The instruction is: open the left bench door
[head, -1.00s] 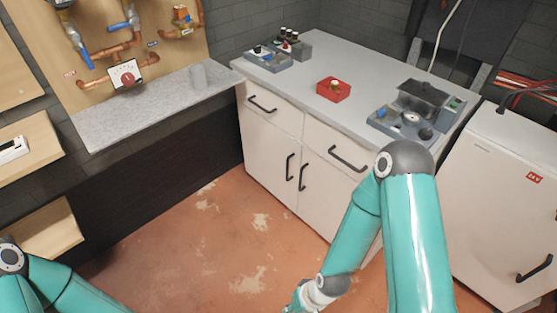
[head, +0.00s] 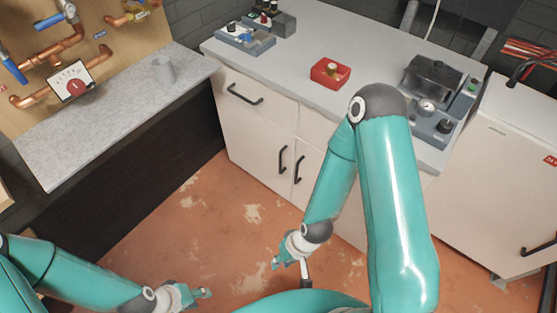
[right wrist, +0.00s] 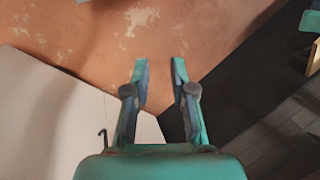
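The left bench door (head: 247,143) is the white cabinet door below the left drawer, and it is closed. Its black vertical handle (head: 283,159) is near its right edge, beside the right door's handle (head: 299,169). My right gripper (head: 290,272) is over the floor in front of the bench, apart from the door. In the right wrist view its two fingers (right wrist: 160,67) are spread with nothing between them. A white bench front and a dark handle (right wrist: 103,136) show at lower left there. My left gripper (head: 207,293) is low over the floor, too small to read its opening.
The bench top (head: 297,57) holds a red box (head: 330,73) and grey devices. A white fridge (head: 500,180) stands at right. Floor before the left door is clear.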

